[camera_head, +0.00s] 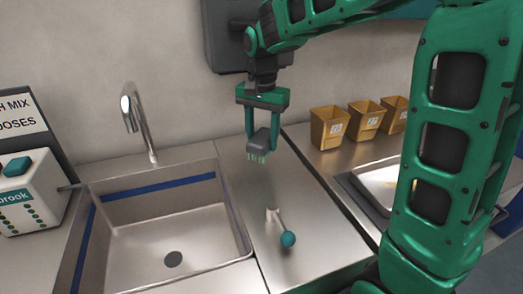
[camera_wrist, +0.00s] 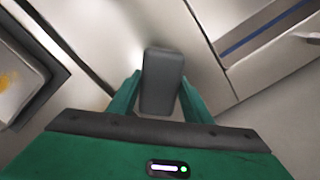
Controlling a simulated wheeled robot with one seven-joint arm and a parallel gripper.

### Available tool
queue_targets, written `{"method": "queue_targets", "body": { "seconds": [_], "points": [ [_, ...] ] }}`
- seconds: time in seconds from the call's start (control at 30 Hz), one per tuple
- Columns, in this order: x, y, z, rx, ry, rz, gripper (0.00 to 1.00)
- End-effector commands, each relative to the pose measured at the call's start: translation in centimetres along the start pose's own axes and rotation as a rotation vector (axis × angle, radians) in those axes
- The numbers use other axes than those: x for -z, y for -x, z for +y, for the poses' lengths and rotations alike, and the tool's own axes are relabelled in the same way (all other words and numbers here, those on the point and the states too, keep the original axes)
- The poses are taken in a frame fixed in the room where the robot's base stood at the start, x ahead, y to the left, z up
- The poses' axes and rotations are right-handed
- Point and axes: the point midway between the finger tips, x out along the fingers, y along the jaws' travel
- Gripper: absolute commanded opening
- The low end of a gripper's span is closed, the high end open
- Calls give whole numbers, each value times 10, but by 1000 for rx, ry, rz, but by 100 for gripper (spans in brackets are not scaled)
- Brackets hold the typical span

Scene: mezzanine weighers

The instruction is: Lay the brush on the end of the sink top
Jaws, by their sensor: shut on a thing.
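My gripper (camera_head: 262,122) is shut on a grey brush (camera_head: 259,141) with pale green bristles pointing down. The brush also shows in the wrist view (camera_wrist: 162,80), between the two green fingers. In the head view, my gripper holds it in the air above the flat steel end of the sink top (camera_head: 253,187), to the right of the basin. The brush appears clear of the surface. The basin (camera_head: 172,225) is empty, with a blue stripe on its walls and a dark drain.
A teal-knobbed lever (camera_head: 288,239) stands on the sink top's end, nearer the front. Yellow pots (camera_head: 330,127) and a steel tray (camera_head: 380,182) stand on the counter to the right. A tap (camera_head: 133,112) rises behind the basin. A white dosing box (camera_head: 30,193) is at left.

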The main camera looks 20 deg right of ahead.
Motion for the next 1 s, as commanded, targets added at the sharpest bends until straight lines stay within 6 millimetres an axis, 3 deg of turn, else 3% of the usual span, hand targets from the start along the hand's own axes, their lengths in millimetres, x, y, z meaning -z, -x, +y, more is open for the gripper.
{"method": "queue_targets", "body": {
  "seconds": [0.23,0.37,0.6,0.87,0.9,0.97,1.0],
  "points": [
    [24,-14,1,0,2,0,24],
    [25,-22,1,0,2,0,24],
    [24,-52,1,-1,2,-1,24],
    [24,-55,0,1,3,1,24],
    [24,-55,0,1,3,0,47],
    [24,-55,0,1,3,1,62],
    [24,-55,0,1,3,0,64]
  ]
}}
